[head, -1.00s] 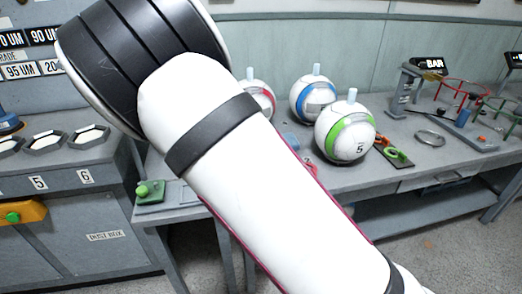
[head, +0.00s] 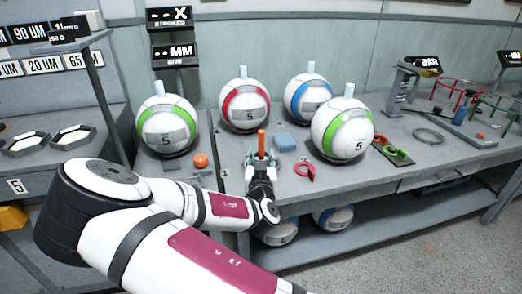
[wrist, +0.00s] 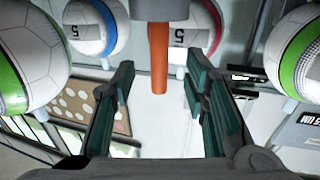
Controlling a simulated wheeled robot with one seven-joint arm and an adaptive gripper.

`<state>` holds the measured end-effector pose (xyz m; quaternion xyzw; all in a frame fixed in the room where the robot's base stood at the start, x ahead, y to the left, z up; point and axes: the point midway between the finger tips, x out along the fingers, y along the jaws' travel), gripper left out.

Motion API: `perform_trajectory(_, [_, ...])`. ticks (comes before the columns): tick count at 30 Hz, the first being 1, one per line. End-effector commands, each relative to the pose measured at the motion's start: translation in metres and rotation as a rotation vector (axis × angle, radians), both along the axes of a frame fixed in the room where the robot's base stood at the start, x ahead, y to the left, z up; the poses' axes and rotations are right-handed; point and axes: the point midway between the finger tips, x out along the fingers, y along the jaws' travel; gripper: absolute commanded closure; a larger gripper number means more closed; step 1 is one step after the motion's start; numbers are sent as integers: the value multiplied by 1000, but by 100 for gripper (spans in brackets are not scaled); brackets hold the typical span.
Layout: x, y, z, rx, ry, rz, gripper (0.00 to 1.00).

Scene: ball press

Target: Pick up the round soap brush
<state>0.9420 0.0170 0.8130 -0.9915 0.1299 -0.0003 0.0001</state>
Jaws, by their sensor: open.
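The round soap brush appears to be the thing with an upright orange handle (head: 262,138) on the bench, in front of the red-banded ball. In the wrist view the orange handle (wrist: 159,62) meets a grey part (wrist: 165,9) at the top edge. My gripper (head: 261,160) is open, and its fingers hide the brush's lower part in the head view. In the wrist view my gripper (wrist: 159,76) has one finger on each side of the handle, with a gap on both sides.
A green-banded ball (head: 166,142) stands left, with red (head: 232,107), blue (head: 296,104) and green (head: 355,148) ones behind and right. A blue block (head: 285,142), red clamp-like piece (head: 304,170) and small orange knob (head: 201,160) lie nearby. More balls sit on the lower shelf (head: 360,240).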

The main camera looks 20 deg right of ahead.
Motion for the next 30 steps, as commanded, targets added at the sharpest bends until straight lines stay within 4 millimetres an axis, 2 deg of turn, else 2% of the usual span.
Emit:
perform_trajectory(8, [20, -5, 1, -1, -1, 0, 59])
perform_trajectory(17, [58, -16, 4, 0, -1, -1, 59])
perform_trajectory(26, [62, -17, 4, 0, 0, -1, 59])
perform_trajectory(30, [62, -17, 4, 0, 0, -1, 88])
